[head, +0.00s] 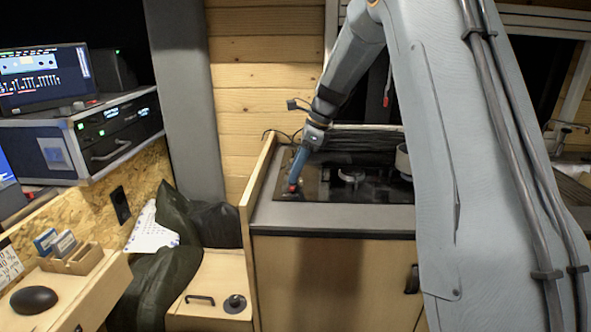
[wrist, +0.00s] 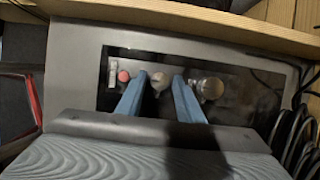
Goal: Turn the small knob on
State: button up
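A black panel (wrist: 240,108) on the grey worktop carries a row of round knobs in the wrist view. A small pale knob (wrist: 159,80) is in the middle, a small red one (wrist: 124,76) to its left and a bigger metal one (wrist: 210,88) to its right. My gripper (wrist: 158,82) is open, its two blue fingers apart on either side of the middle knob, with gaps visible. I cannot tell whether the tips reach down beside it. In the head view my gripper (head: 295,177) points down at the left end of the black hob (head: 330,185).
A wooden side board (head: 256,185) rises along the worktop's left edge, close to my gripper. A pot (head: 403,160) stands at the hob's right side. A dark bag (head: 175,245) is left of the cabinet.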

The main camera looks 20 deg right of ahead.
grip_shut()
jog(key=n+p, duration=0.1)
jog(key=n, duration=0.1)
jog(key=n+g+p, duration=0.1)
jog(key=shift+w+r+n+g, duration=0.1)
jog(key=shift+w+n+g, duration=0.05)
jog(key=shift+n+g, duration=0.2)
jog(key=n+g+p, duration=0.1)
jog(key=n, duration=0.3)
jog(key=shift+w, duration=0.15)
jog(key=n+g, duration=0.1)
jog(key=n, duration=0.1)
jog(key=n+g+h, duration=0.1)
jog(key=n, duration=0.2)
jog(key=shift+w+a, duration=0.1)
jog(key=shift+w, duration=0.05)
jog(key=n+h, duration=0.1)
jog(key=n, duration=0.1)
jog(key=n+g+b, duration=0.1)
jog(key=n, duration=0.2)
jog(key=shift+a+h, duration=0.15)
jog(key=shift+h, duration=0.25)
jog(key=shift+n, duration=0.25)
